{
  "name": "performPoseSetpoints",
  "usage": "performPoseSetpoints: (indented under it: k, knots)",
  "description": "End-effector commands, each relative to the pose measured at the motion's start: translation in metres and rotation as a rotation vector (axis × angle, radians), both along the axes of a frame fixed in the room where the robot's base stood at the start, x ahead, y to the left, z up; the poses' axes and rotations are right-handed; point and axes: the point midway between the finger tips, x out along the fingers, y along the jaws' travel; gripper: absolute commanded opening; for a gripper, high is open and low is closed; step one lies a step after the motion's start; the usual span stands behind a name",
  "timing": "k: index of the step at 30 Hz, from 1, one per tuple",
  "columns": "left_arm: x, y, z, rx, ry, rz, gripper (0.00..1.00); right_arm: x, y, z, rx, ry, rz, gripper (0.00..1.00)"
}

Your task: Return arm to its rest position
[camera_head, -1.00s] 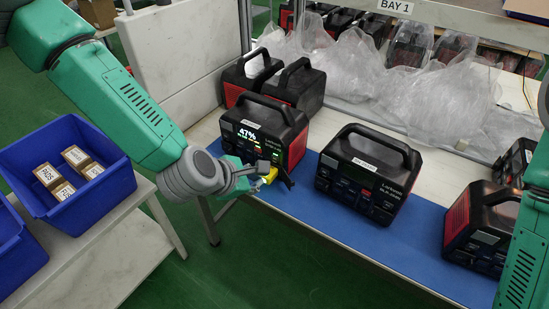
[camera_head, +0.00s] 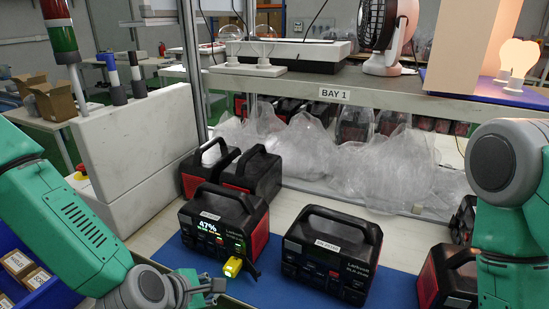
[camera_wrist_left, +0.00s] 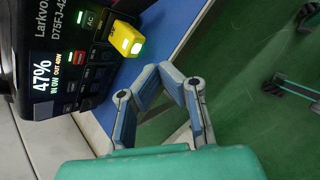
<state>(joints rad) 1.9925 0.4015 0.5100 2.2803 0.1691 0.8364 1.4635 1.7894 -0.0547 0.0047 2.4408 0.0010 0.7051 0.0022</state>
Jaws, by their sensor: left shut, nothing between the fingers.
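My left gripper (camera_head: 212,285) is shut and empty, low in the head view, just in front of the lit power station (camera_head: 222,222). Its closed fingers also show in the left wrist view (camera_wrist_left: 168,76). A yellow plug (camera_head: 233,267) sits at the front of that station, whose screen reads 47%. In the left wrist view the yellow plug (camera_wrist_left: 126,38) shows a green light, and the fingers are a little apart from it. My right arm stands at the right edge of the head view; its gripper is out of view.
A second power station (camera_head: 332,254) stands to the right on the blue mat (camera_head: 270,290). More stations stand behind and at the right. Clear plastic bags (camera_head: 305,150) lie under the BAY 1 shelf (camera_head: 360,98). A blue bin (camera_head: 50,293) is at lower left.

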Motion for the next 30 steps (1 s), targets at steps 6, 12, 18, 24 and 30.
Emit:
performPoseSetpoints:
  k: [6,12,18,24,30]
  knots:
    - [-0.091,0.026,-0.077,0.430,0.048,-0.581,0.00,0.000,0.000,0.000,0.000,0.000,0.000,0.40]
    - [-0.183,0.078,-0.123,0.770,0.080,-1.289,0.00,0.000,0.000,0.000,0.000,0.000,0.000,0.40]
    - [-0.230,0.117,-0.134,0.899,0.081,-1.755,0.00,0.000,0.000,0.000,0.000,0.000,0.000,0.40]
    - [-0.240,0.127,-0.135,0.921,0.074,-1.879,0.00,0.000,0.000,0.000,0.000,0.000,0.000,0.40]
    - [-0.240,0.126,-0.135,0.922,0.073,-1.876,0.00,0.000,0.000,0.000,0.000,0.000,0.000,0.40]
